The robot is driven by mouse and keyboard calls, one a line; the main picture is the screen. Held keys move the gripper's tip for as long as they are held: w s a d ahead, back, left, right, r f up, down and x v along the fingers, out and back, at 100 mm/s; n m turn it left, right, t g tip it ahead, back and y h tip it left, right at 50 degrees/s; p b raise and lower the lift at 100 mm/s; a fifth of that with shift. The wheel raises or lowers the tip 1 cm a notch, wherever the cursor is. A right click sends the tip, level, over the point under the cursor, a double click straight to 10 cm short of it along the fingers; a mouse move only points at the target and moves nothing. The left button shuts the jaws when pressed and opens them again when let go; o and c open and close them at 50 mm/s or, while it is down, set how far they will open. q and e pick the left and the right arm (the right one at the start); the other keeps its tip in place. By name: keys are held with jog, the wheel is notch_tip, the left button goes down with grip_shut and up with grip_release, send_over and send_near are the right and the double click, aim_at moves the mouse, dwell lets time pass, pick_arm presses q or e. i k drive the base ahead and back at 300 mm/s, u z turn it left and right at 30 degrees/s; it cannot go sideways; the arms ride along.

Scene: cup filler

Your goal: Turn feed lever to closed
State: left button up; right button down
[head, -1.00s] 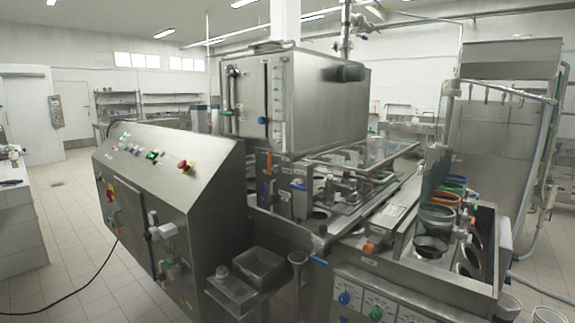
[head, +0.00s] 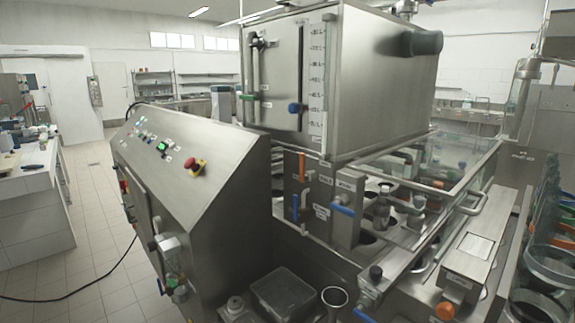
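Several coloured levers sit on the steel front below the tank (head: 380,85). An orange lever (head: 301,165) stands upright at the upper left of this group. A blue lever (head: 295,207) hangs upright below it. Another blue lever (head: 342,209) lies nearly level to the right, beside a white label (head: 321,212). The label print is too small to read, so I cannot tell which one is the feed lever or its setting. Neither of my grippers is in view.
A slanted control cabinet (head: 190,165) with a red stop button stands at left front. A grey bin (head: 284,294) and a steel funnel (head: 335,298) sit low in front of the levers. A glass-covered deck (head: 440,165) extends right.

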aim_at(303, 177)
jog(key=u, duration=0.55)
jog(key=k, duration=1.35)
jog(key=u, duration=0.9)
jog(key=i, duration=0.55)
jog(key=u, duration=0.7)
jog(key=i, duration=0.85)
jog(key=z, duration=0.85)
jog(key=i, duration=0.85)
jog(key=z, duration=0.95)
